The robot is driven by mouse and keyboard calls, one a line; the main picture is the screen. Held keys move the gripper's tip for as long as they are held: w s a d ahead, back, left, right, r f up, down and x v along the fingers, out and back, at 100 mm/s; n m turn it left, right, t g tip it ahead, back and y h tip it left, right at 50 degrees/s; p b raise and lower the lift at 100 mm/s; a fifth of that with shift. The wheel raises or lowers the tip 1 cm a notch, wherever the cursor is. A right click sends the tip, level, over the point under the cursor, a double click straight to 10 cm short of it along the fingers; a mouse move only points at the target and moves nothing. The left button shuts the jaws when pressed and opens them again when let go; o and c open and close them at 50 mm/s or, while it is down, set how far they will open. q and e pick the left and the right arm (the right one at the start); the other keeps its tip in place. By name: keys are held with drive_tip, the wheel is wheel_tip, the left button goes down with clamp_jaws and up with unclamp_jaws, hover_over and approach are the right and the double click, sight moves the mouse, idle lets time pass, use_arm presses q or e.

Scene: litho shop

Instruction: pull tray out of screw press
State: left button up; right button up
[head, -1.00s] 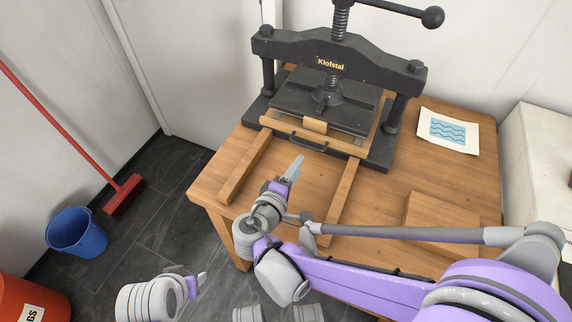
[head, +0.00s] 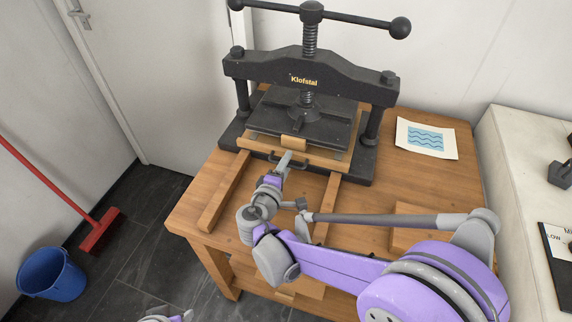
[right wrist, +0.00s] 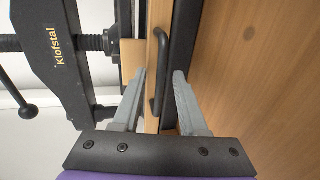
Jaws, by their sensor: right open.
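The black screw press (head: 312,72) stands at the back of the wooden table. The wooden tray (head: 318,154) sits in the press under its black plate, with its front edge and dark handle facing me. My right gripper (head: 285,160) is at the tray's handle. In the right wrist view the black bar handle (right wrist: 161,75) lies between the two open fingers of my right gripper (right wrist: 158,98), and neither finger visibly closes on it. The inner part of the tray is hidden under the plate. Of my left arm only a small piece shows at the bottom edge; its fingers cannot be read.
Two wooden rails (head: 222,192) run forward from the press on the tabletop. A sheet with blue waves (head: 426,138) lies at the right, with a wooden board (head: 408,232) nearer. A blue bucket (head: 52,274) and red broom (head: 101,231) are on the floor at left.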

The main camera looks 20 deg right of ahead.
drive_tip(key=shift+c, duration=0.2)
clamp_jaws()
idle(1.2)
